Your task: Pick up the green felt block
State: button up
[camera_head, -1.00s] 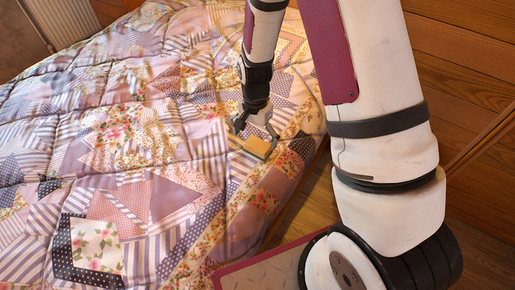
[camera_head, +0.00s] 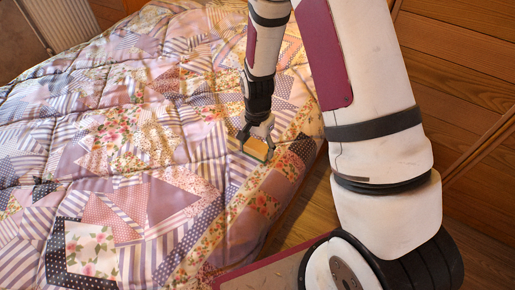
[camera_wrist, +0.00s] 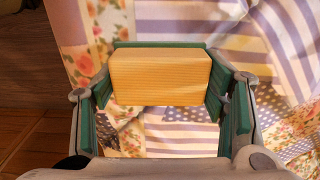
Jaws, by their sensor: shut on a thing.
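A small block (camera_head: 255,149) is at the bed's right side in the head view. It looks yellow, with a ridged yellow face in the wrist view (camera_wrist: 160,77). A green strip (camera_wrist: 160,44) shows along its far edge; I cannot tell if it is part of the block. My gripper (camera_head: 254,143) points down at the block. In the wrist view, its green-padded fingers (camera_wrist: 159,88) stand at the block's left and right ends and are shut on it. I cannot tell whether the block touches the quilt. Its far side is hidden.
A patchwork quilt (camera_head: 120,165) covers the bed, with wide free room left of the block. The bed's edge drops to a wooden floor (camera_head: 300,215) at the right. Wooden panelling (camera_head: 465,75) stands at the right, and a radiator (camera_head: 62,22) at the far left.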

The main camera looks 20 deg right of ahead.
aim_at(257, 146)
jog(key=shift+r, duration=0.15)
jog(key=shift+r, duration=0.3)
notch_tip(257, 146, up, 3)
jog(key=shift+r+p, duration=0.1)
jog(key=shift+p, duration=0.95)
jog(key=s+p, duration=0.1)
jog(key=s, duration=0.3)
jog(key=s+d+p, duration=0.1)
jog(key=s, duration=0.4)
jog(key=s+r+p, duration=0.1)
jog(key=s, duration=0.3)
jog(key=shift+s+d, duration=0.2)
jog(key=shift+s, duration=0.15)
jog(key=s+p, duration=0.2)
jog(key=p, duration=0.3)
jog(key=shift+d+p, duration=0.1)
jog(key=shift+p, duration=0.2)
jog(key=shift+s, duration=0.1)
